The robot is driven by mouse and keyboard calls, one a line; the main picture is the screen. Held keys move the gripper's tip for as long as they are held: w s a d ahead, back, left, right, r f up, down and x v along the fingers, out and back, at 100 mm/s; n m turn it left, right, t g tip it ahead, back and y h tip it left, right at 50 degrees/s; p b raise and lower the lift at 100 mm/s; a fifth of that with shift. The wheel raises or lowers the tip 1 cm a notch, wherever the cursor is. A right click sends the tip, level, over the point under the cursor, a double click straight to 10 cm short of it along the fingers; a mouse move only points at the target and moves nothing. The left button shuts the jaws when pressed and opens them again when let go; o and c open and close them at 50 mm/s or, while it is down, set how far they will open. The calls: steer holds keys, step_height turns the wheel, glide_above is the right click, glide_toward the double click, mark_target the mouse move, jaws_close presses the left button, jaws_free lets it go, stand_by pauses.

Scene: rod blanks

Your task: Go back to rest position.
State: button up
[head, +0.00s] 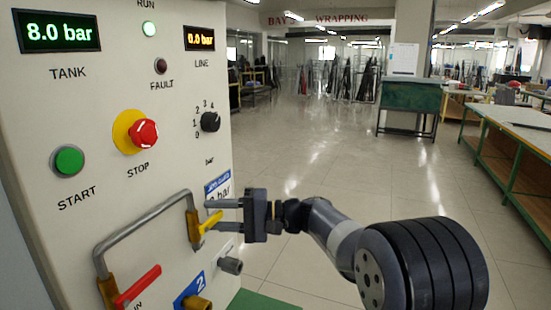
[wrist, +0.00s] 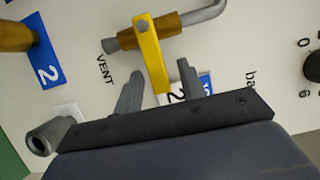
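My gripper (head: 210,215) is at the front of the control panel (head: 95,120), at its lower right. It also shows in the wrist view (wrist: 160,70), with its two fingers apart. The yellow vent lever (head: 207,226) lies between the fingers. In the wrist view the yellow lever (wrist: 150,55) has a gap on each side, wider on the right, so the fingers are open around it and not clamped. The lever sits on a brass valve on a grey pipe (head: 140,220).
A red-handled valve (head: 138,285) is at the panel's lower left. A grey nozzle (head: 231,265) and a brass fitting (head: 195,303) stick out below the gripper. Open floor (head: 310,150) lies right of the panel.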

steer(key=shift+d, duration=0.1)
steer(key=d+b, duration=0.1)
steer(key=d, duration=1)
steer(key=a+p, duration=0.1)
steer(key=a, duration=0.9)
steer(key=shift+a, duration=0.35)
steer(key=shift+a+r, duration=0.2)
steer(key=shift+a, duration=0.1)
steer(key=shift+d+r+n+h, duration=0.1)
steer(key=shift+r+n+h, duration=0.25)
steer(key=shift+n, duration=0.55)
steer(key=shift+p, duration=0.3)
